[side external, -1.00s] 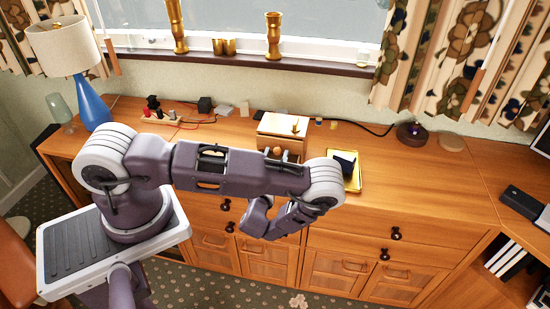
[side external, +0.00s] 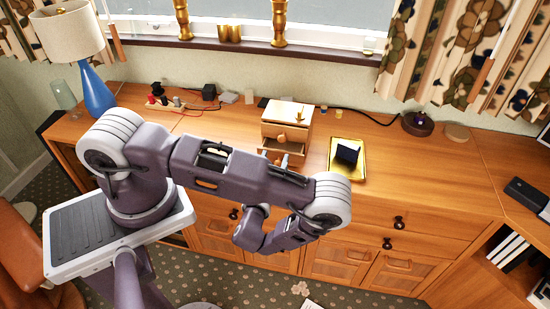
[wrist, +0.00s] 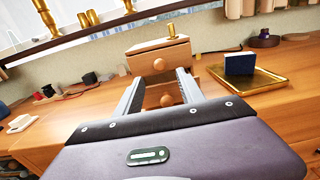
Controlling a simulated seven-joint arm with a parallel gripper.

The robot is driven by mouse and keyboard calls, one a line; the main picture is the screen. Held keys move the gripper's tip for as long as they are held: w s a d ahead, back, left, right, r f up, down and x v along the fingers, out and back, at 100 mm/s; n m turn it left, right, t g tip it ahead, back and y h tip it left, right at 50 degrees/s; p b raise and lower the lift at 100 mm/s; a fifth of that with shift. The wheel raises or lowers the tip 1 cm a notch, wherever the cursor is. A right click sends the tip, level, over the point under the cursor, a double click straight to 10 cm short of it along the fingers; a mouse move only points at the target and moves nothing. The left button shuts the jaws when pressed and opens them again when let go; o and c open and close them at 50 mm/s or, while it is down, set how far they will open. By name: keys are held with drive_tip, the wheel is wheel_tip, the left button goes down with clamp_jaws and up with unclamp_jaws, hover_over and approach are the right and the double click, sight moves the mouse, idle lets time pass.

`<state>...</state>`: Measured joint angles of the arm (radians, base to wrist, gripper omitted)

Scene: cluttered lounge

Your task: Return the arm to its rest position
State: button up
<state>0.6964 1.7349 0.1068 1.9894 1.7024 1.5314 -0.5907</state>
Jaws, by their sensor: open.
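My gripper (wrist: 159,82) shows in the wrist view with its two fingers apart and nothing held between them. They point toward a small wooden drawer box (wrist: 158,53) on the sideboard; its upper knob and a lower knob show between the fingers. In the side view, my arm is folded, with its elbow in front of the sideboard and most of the gripper hidden behind the arm. The drawer box (side external: 288,115) stands just beyond it; its lower part seems to jut forward. Whether a finger touches the box is unclear.
A gold tray (side external: 335,172) holding a dark blue block (side external: 347,151) lies right of the box. A blue lamp (side external: 96,92), a power strip (side external: 166,104) and cables are at the left.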

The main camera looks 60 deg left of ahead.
drive_tip(key=s+a+r+n+g, duration=0.1)
drive_tip(key=s+r+n+g, duration=0.4)
drive_tip(key=r+n+g, duration=0.3)
drive_tip(key=s+a+r+n+g, duration=0.1)
drive_tip(key=s+r+n+g, duration=0.5)
drive_tip(key=r+n, duration=0.45)
drive_tip(key=s+d+r+n+t+h, duration=0.3)
drive_tip(key=d+r+n+h, duration=0.1)
drive_tip(key=d+r+h, duration=0.2)
drive_tip(key=s+d+r+n+t+h, duration=0.3)
drive_tip(key=d+r+h, duration=0.3)
drive_tip(key=d, duration=0.2)
drive_tip(key=shift+s+r+n+t+h, duration=0.35)
drive_tip(key=shift+s+n, duration=0.15)
drive_tip(key=shift+n, duration=0.35)
